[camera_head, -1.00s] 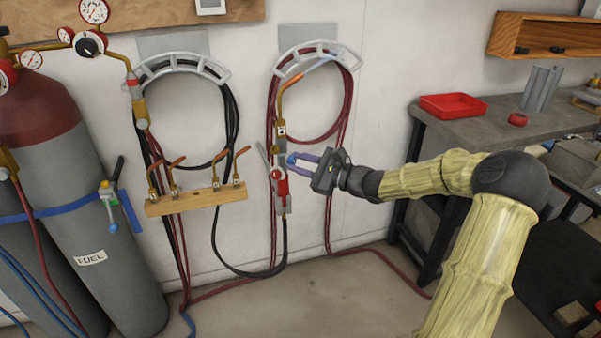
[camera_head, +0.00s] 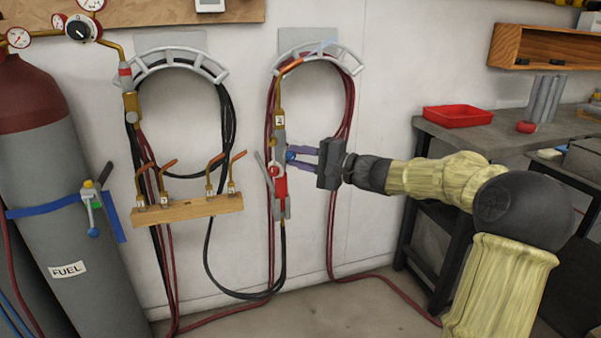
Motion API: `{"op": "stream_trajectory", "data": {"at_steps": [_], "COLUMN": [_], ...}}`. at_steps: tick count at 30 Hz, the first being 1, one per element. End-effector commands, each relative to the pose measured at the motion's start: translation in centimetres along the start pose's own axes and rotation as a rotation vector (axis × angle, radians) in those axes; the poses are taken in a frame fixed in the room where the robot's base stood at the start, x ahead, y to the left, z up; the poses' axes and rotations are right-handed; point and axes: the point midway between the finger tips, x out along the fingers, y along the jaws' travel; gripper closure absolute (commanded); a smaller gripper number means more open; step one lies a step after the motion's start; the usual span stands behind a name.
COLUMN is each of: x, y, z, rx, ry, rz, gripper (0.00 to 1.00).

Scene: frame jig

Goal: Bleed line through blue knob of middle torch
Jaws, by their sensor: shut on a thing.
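A torch (camera_head: 280,120) hangs upright below the right hose hanger. It has a brass neck, an orange curved tip (camera_head: 290,66), a red lower part (camera_head: 280,186) and a red knob (camera_head: 274,171). Its small blue knob (camera_head: 291,156) sticks out on the right side. My gripper (camera_head: 296,155) comes in level from the right, its purple fingers shut on the blue knob. The fingers partly hide the knob, so its turn cannot be read. A faint pale-blue streak (camera_head: 325,45) shows beyond the tip, against the hanger.
Another brass torch (camera_head: 130,104) hangs at the left hanger. A wooden rack (camera_head: 190,210) holds several copper tips. A grey fuel cylinder (camera_head: 65,235) with gauges stands left. A workbench (camera_head: 490,138) with a red tray (camera_head: 458,115) stands right. Red and black hoses hang close around the torch.

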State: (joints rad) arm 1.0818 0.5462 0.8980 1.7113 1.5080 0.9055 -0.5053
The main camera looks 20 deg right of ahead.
Motion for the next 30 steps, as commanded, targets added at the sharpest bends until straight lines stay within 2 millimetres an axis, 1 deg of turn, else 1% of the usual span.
{"op": "stream_trajectory", "data": {"at_steps": [1, 9, 20, 21, 23, 24, 30], "x": [-0.02, -0.02, -0.01, -0.01, -0.01, -0.01, -0.01], "y": [0.50, 0.16, 0.05, 0.05, 0.05, 0.05, 0.02], "z": [-0.07, -0.04, -0.02, -0.02, -0.02, -0.02, -0.02], "rx": [-0.026, -0.093, -0.097, -0.096, -0.096, -0.096, -0.096], "ry": [0.001, 0.000, -0.001, -0.001, -0.001, -0.001, -0.001], "rz": [0.002, 0.002, 0.002, 0.002, 0.002, 0.001, 0.001], "gripper": [0.99, 0.99, 0.99, 0.75, 0.63, 0.55, 0.54]}}
